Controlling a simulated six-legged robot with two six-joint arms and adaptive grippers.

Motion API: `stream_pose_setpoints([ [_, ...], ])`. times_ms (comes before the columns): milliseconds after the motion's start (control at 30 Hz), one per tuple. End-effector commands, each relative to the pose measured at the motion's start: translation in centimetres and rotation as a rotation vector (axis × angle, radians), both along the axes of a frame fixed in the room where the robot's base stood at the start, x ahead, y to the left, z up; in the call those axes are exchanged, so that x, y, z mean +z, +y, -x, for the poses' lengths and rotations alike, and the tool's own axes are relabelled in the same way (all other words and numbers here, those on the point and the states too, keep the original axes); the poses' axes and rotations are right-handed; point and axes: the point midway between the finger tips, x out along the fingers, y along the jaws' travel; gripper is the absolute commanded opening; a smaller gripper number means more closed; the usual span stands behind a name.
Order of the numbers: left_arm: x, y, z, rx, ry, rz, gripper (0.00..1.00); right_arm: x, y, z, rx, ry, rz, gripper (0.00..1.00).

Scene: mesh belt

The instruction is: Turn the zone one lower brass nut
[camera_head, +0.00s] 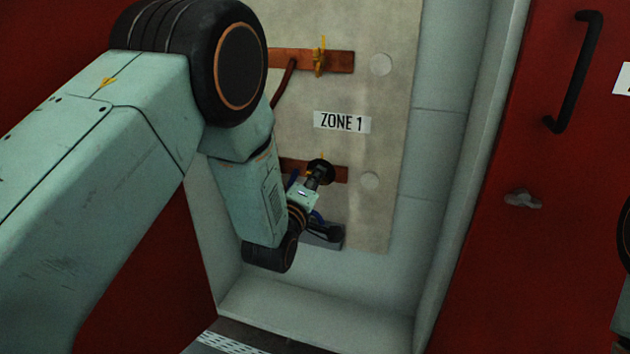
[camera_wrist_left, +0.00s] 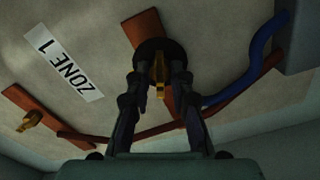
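The lower brass nut (camera_wrist_left: 159,76) of zone one is on a copper bar in the left wrist view, between the two fingers of my left gripper (camera_wrist_left: 158,72). The fingers stand apart, one on each side, with a narrow gap seeming to show; contact is hard to judge. A dark round shape lies behind the nut. In the head view my left gripper (camera_head: 320,172) is at the lower copper bar (camera_head: 335,174) and hides nearly all of that nut. The upper brass nut (camera_head: 319,58) is on the upper copper bar (camera_head: 342,61). My right gripper is out of view.
The ZONE 1 label (camera_head: 342,122) is on the beige panel between the bars. A grey box (camera_head: 328,238) is below, with a blue cable (camera_wrist_left: 238,78) in the wrist view. Recess walls close in the sides. A red door with a black handle (camera_head: 575,75) is at right.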

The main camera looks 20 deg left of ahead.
Motion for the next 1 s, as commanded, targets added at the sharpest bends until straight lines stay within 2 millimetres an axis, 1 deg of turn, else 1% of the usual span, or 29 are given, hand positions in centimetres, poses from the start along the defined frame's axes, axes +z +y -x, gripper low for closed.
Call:
stream_pose_setpoints([
  [33, -0.07, -0.01, 0.02, -0.001, 0.001, 0.000, 0.08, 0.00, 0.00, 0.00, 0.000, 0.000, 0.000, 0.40],
  [133, -0.07, -0.02, 0.02, -0.001, 0.001, 0.000, 0.00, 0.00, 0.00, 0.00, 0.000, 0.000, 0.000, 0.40],
  [367, -0.09, -0.05, 0.04, -0.001, 0.002, -0.004, 0.00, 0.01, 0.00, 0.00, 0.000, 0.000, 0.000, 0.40],
  [567, -0.10, -0.07, 0.05, -0.002, 0.001, -0.048, 0.00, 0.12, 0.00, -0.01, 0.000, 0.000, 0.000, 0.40],
  [767, -0.12, -0.07, 0.06, -0.002, -0.001, -0.167, 0.00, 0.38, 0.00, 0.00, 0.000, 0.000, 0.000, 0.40],
  [1000, -0.13, -0.08, 0.07, -0.003, -0.008, -0.385, 0.00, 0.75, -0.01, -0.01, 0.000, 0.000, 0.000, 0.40],
])
